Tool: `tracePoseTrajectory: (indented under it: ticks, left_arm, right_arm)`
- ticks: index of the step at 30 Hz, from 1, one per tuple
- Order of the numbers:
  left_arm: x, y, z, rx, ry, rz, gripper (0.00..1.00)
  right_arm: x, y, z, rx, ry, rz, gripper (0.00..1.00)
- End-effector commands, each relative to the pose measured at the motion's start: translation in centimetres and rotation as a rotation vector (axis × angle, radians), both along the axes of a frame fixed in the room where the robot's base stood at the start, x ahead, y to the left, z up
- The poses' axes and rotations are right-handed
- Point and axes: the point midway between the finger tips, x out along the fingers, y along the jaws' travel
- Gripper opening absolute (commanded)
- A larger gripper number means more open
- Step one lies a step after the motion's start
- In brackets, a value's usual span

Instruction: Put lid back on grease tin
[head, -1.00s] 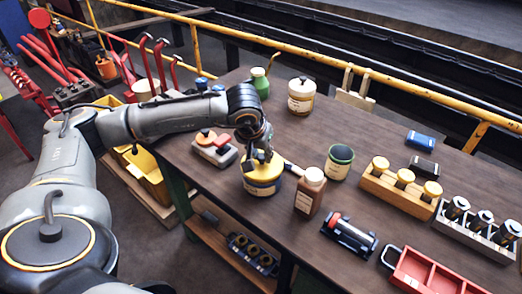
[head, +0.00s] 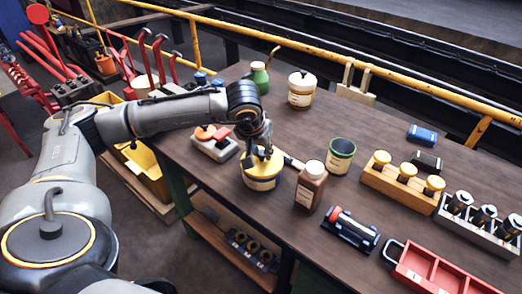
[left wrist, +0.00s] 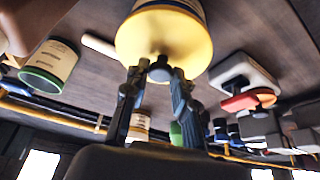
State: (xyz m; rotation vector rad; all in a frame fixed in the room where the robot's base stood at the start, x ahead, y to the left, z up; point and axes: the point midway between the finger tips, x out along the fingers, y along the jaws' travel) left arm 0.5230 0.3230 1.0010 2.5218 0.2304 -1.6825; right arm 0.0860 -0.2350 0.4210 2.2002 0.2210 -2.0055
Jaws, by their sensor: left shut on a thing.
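The grease tin (head: 261,181) stands on the wooden table, with a yellow and dark body and a pale label. Its yellow lid (head: 268,170) is at the tin's mouth, and it shows as a broad yellow disc in the left wrist view (left wrist: 150,42). My left gripper (head: 265,155) is above it, shut on the lid's dark knob (left wrist: 160,70). The lid covers most of the opening. I cannot tell whether it sits flush or slightly off. My right gripper is not in view.
A brown bottle (head: 310,187) and an open green-rimmed tin (head: 341,156) stand close to the right. A pale-handled tool (head: 293,162) lies just behind the grease tin. A grey block with orange and red parts (head: 213,146) is to the left.

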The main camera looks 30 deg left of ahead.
Motion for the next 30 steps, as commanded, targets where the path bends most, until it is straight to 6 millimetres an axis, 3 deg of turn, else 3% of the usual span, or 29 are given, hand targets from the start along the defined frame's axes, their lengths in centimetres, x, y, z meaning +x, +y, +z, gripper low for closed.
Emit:
tracePoseTrajectory:
  ticks: [30]
  left_arm:
    - [0.01,-0.02,0.00,0.000,0.000,0.000,0.00]
  right_arm:
    - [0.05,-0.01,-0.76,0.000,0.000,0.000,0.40]
